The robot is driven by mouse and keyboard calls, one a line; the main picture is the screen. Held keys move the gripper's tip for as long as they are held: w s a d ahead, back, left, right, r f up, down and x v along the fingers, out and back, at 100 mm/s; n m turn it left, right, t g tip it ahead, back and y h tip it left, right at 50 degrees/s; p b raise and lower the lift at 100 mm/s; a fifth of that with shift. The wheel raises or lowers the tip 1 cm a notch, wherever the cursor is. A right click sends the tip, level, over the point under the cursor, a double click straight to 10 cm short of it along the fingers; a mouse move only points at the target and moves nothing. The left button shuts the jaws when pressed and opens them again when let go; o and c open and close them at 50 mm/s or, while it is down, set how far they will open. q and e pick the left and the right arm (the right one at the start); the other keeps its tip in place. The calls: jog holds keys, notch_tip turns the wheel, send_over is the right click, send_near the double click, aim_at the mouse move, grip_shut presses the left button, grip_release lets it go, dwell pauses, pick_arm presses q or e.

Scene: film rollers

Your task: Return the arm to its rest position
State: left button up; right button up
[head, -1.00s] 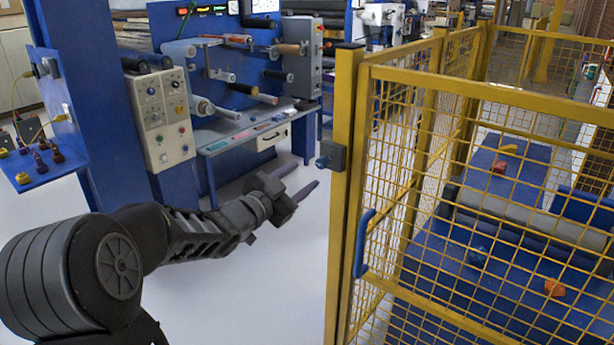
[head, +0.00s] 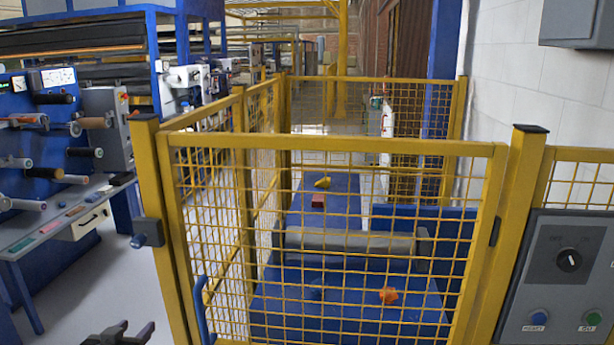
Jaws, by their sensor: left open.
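My left gripper (head: 137,328) shows at the bottom left edge of the head view, over the pale floor, with its two dark fingers apart and nothing between them. Most of my left arm is below the picture. The gripper is to the left of the yellow gate post (head: 165,235) and apart from the work table in the picture. My right arm and gripper do not show.
A yellow mesh gate (head: 335,146) with a blue handle (head: 201,308) stands shut ahead. Behind it are a roller (head: 350,243), an orange piece (head: 388,296), a red block (head: 318,200) and a yellow piece (head: 322,183). A control panel (head: 560,300) is at right. A machine table (head: 40,235) is at left.

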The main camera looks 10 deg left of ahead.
pick_arm(q)
jog(key=s+d+f+n+g+h, duration=0.1)
jog(key=s+d+f+g+h, duration=0.2)
jog(key=d+f, duration=0.7)
jog(key=s+d+f+n+g+h, duration=0.1)
jog(key=s+d+f+g, duration=0.3)
jog(key=d+f, duration=0.6)
jog(key=s+d+f+g+h, duration=0.1)
jog(key=s+d+f+g, duration=0.2)
jog(key=s+d+f, duration=0.3)
jog(key=s+d+f+m+g+h, duration=0.1)
jog(key=s+d+f+g, duration=0.2)
jog(key=s+d+f, duration=0.4)
jog(key=s+d, duration=0.4)
jog(key=s, duration=0.4)
jog(key=shift+d+f+m, duration=0.2)
jog(key=shift+f+m, duration=0.1)
jog(key=shift+c, duration=0.8)
